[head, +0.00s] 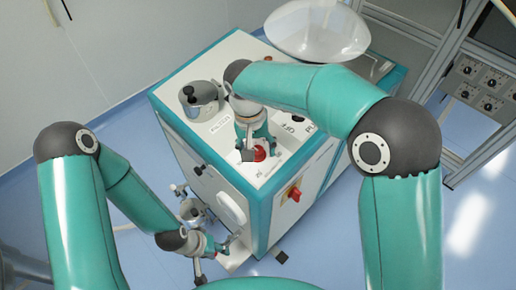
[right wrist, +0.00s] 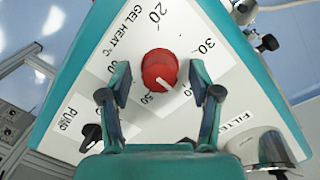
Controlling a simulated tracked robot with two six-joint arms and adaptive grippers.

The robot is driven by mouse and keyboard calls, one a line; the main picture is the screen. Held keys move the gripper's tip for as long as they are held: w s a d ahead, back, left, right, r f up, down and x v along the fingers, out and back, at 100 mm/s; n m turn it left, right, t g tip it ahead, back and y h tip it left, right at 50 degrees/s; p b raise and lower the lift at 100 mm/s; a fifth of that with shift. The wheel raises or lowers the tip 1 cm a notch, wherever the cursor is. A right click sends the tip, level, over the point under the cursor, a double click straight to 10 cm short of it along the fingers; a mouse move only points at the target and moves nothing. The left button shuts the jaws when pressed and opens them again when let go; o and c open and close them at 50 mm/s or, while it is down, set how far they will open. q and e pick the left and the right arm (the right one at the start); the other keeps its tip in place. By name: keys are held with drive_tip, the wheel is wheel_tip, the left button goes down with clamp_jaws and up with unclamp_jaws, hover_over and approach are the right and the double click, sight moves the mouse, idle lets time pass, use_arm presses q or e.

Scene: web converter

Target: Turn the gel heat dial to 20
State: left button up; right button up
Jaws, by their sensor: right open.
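The gel heat dial (right wrist: 157,72) is a round red knob on a white label plate marked "GEL HEAT °C", with 20 at the top, 30 to the right and 50 at the lower left. In the right wrist view my right gripper (right wrist: 160,68) is open, one finger on each side of the dial. In the head view the right gripper (head: 256,152) is above the red dial (head: 260,154) and partly hides it. My left gripper (head: 226,246) is low beside the machine's front, its jaws too small to judge.
The white and teal machine (head: 215,70) has a metal pot (head: 201,98) and a clear dome (head: 316,30) on top. A red switch (head: 293,194) is on its side. A black pump knob (right wrist: 89,136) is near the dial. Blue floor (head: 130,128) is free at left.

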drive_tip(key=shift+f, duration=0.3)
drive_tip(key=shift+d, duration=0.15)
drive_tip(key=c, duration=1.1)
drive_tip(key=shift+c, duration=0.2)
drive_tip(key=shift+r+n, duration=0.1)
drive_tip(key=shift+n, duration=0.2)
